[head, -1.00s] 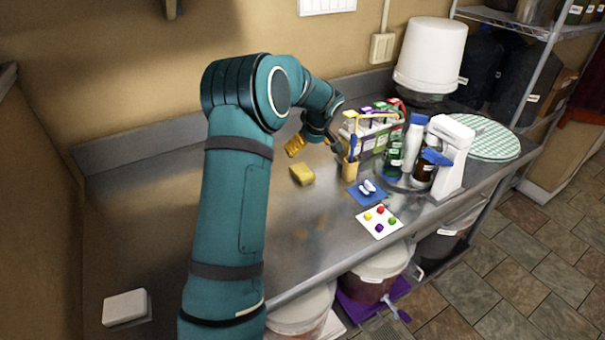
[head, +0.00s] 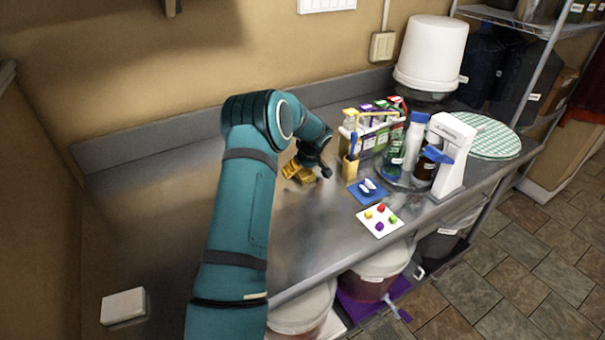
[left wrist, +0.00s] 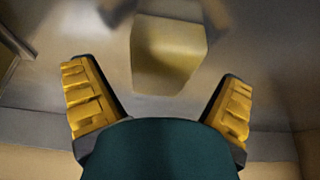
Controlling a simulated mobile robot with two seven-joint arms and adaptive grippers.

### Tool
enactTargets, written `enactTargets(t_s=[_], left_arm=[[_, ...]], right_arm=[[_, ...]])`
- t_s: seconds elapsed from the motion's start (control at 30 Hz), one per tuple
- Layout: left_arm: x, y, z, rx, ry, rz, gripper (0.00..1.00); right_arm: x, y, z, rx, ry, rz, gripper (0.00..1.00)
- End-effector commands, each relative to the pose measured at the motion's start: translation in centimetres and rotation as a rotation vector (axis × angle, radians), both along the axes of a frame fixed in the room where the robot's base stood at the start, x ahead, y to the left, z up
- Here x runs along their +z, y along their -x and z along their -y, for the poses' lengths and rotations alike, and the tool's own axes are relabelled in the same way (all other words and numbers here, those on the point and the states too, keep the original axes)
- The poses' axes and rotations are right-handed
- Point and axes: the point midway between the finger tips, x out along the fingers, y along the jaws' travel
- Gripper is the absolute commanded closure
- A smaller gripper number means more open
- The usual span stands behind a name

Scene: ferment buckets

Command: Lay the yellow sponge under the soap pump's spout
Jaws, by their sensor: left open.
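The yellow sponge (left wrist: 168,52) lies on the steel counter. It shows ahead of the open fingers in the left wrist view, with bare counter between it and each finger. In the head view, my left arm and gripper hide most or all of it. My left gripper (head: 299,172) is open and low over the counter; its ribbed yellow fingers also show in the left wrist view (left wrist: 157,72). A white upright dispenser with a blue projecting part (head: 452,152) stands at the right; it looks like the soap pump, but I cannot be sure. My right gripper is out of view.
A yellow cup with a brush (head: 350,168), a blue mat with white pieces (head: 369,192) and a white card with coloured cubes (head: 380,222) lie right of my gripper. Bottles (head: 412,145) crowd the dispenser's left side. A white block (head: 123,306) sits front left.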

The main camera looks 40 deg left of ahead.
Motion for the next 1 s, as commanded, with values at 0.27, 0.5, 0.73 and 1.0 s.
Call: enactTargets(t_s=[0.27,0.5,0.73,1.0], left_arm=[[-0.9,-0.1,-0.4,0.000,-0.001,0.000,0.04],[-0.9,-0.1,-0.4,0.001,-0.001,0.001,0.56],[-0.9,-0.1,-0.4,0.001,-0.001,0.001,0.63],[0.2,-0.1,-0.5,0.002,-0.002,0.004,0.63]], right_arm=[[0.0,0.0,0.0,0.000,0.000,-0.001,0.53],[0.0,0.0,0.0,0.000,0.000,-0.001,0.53],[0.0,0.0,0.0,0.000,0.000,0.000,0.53],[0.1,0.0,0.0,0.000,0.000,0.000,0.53]])
